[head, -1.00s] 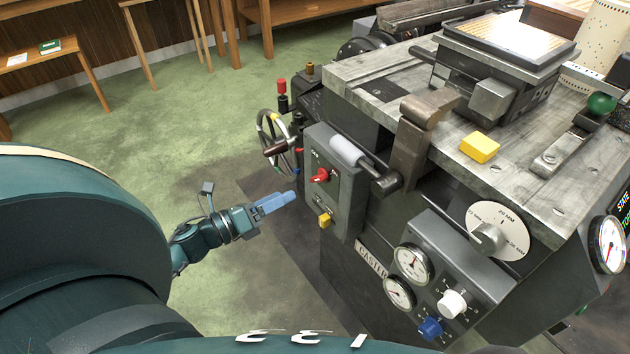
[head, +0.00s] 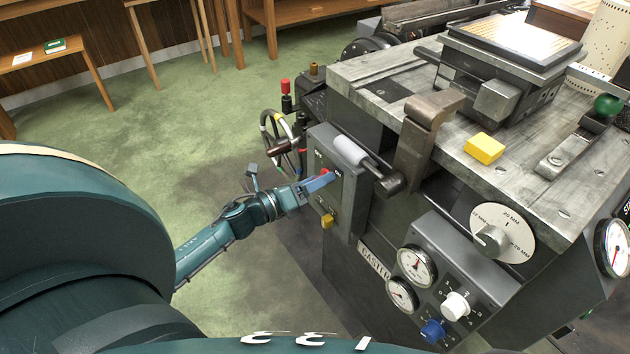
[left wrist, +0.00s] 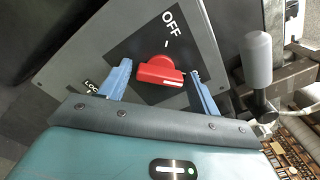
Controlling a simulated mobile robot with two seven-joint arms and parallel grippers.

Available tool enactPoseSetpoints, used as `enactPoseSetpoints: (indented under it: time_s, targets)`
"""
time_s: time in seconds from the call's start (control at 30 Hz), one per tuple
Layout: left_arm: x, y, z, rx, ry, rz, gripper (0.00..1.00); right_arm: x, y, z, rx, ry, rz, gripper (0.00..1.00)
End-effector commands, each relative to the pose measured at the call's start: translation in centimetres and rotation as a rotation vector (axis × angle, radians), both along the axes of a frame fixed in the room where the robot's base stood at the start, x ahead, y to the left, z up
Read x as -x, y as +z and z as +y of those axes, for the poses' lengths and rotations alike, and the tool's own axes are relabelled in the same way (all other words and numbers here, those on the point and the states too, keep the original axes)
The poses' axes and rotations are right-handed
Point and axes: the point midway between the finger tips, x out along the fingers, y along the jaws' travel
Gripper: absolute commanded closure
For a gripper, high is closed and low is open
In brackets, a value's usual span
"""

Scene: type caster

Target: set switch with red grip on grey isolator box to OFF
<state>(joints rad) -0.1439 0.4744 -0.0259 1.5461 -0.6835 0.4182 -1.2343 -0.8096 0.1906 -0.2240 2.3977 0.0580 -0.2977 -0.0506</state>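The grey isolator box (head: 349,204) is on the left side of the casting machine. Its switch has a red grip (left wrist: 160,72), which shows in the left wrist view below the word OFF (left wrist: 170,22). The grip's white mark points to the right in that view, away from OFF. In the head view only a bit of the red grip (head: 325,172) shows past my fingers. My left gripper (head: 318,183) is at the box face. In the left wrist view its blue fingers (left wrist: 160,82) are open, one on each side of the grip, with gaps. My right gripper is not in view.
A lever with a pale grey handle (head: 351,150) sticks out just right of the switch; it also shows in the left wrist view (left wrist: 256,60). A yellow knob (head: 327,221) is below the switch. A handwheel (head: 278,135) stands behind the box. Floor to the left is clear.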

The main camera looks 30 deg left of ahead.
Motion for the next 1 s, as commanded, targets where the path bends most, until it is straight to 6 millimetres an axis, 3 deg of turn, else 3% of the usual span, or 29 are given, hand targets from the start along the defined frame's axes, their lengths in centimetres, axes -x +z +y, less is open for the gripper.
enactPoseSetpoints:
  time_s: [0.43,0.77,1.0]
  targets:
    - [0.0,0.0,0.0,0.001,-0.001,0.0,0.74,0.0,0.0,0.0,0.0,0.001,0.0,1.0]
    - [0.0,0.1,0.0,0.048,-0.001,0.019,0.74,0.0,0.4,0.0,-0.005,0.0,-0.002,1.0]
    - [0.0,0.2,0.0,0.186,0.001,0.078,0.74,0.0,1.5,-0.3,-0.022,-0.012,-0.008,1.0]
